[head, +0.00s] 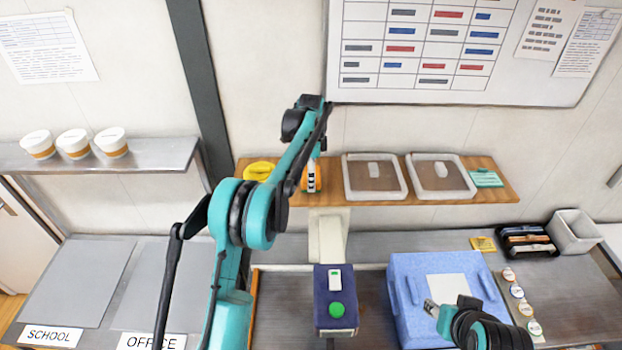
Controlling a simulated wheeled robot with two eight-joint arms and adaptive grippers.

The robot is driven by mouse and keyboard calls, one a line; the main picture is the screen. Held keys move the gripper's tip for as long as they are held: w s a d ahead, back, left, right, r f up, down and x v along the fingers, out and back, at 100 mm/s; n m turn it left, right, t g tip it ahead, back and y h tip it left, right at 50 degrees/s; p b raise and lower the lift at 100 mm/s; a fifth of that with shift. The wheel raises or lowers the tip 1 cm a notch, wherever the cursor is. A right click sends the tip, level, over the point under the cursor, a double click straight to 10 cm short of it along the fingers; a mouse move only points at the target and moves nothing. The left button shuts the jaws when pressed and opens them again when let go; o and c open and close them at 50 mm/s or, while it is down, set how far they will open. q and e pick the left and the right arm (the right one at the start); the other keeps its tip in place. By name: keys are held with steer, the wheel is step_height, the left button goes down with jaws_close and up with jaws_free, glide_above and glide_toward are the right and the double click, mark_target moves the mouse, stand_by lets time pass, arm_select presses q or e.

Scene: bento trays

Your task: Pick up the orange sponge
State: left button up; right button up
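An orange object (304,178), which looks like the sponge, is on the wooden wall shelf (330,199), mostly hidden behind my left arm and gripper. My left gripper (311,179) reaches down from the raised wrist and is in front of the orange object. Its black and white fingers overlap it in the head view. I cannot tell whether they touch it or are closed on it. My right gripper (431,307) is low, over the blue box (408,333) near its white label. Its fingertips are too small to read, and no held object shows.
The shelf also holds a yellow item (258,171), two lidded trays (374,194) and a green pack (486,179).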

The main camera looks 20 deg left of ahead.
arm_select(q)
step_height(320, 180, up, 3)
steer(key=shift+f+b, duration=0.2)
steer(key=shift+b, duration=0.15)
steer(key=d+r+b, duration=0.1)
steer(key=d+r, duration=0.6)
steer(key=d, duration=0.4)
steer(key=shift+d+r, duration=0.25)
steer(key=shift+d, duration=0.1)
steer(key=shift+c, duration=0.4)
